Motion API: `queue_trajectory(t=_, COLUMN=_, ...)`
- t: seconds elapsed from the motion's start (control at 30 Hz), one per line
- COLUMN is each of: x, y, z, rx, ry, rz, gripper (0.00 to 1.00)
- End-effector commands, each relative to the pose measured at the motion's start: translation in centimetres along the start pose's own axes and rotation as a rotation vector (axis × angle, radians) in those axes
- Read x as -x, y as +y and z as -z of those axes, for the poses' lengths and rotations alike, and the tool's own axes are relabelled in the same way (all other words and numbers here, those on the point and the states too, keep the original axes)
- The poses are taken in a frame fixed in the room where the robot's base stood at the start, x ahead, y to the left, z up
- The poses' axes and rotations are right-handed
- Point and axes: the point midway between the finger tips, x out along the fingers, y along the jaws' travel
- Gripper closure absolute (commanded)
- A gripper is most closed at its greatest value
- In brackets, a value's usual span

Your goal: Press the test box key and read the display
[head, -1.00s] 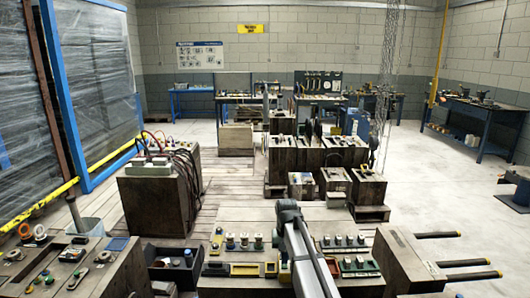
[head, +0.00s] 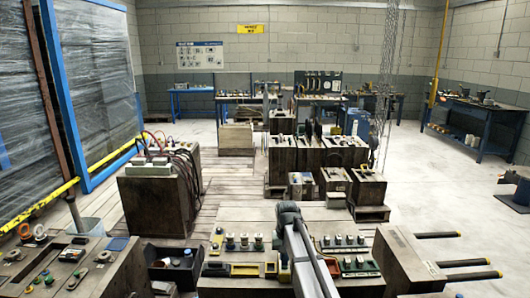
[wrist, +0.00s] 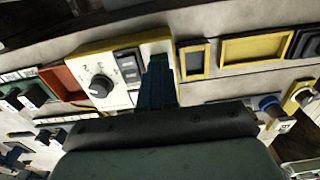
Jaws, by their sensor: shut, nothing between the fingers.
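The test box (wrist: 98,62) shows in the wrist view as a white panel with a yellow border. It has a black rotary knob (wrist: 101,85) and a dark panel with small windows (wrist: 127,62); I cannot read any value on it. My gripper (wrist: 157,75) is shut and empty, its dark fingers over the right part of the box. A bit of green, possibly the key, shows at the fingertips; whether they touch or press it I cannot tell. In the head view my arm hides most of the box and the gripper.
In the wrist view an orange tray (wrist: 62,84) lies left of the box, and a small yellow-framed tray (wrist: 194,60) and a larger one (wrist: 255,48) lie right. In the head view a wooden block with dark rods (head: 405,262) stands right of the bench.

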Motion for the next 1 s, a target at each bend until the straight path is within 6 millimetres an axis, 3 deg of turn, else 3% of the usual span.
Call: queue_trajectory(t=1.0, x=-0.88, y=0.00, z=0.00, rx=0.000, ry=0.000, rz=0.000, gripper=1.00)
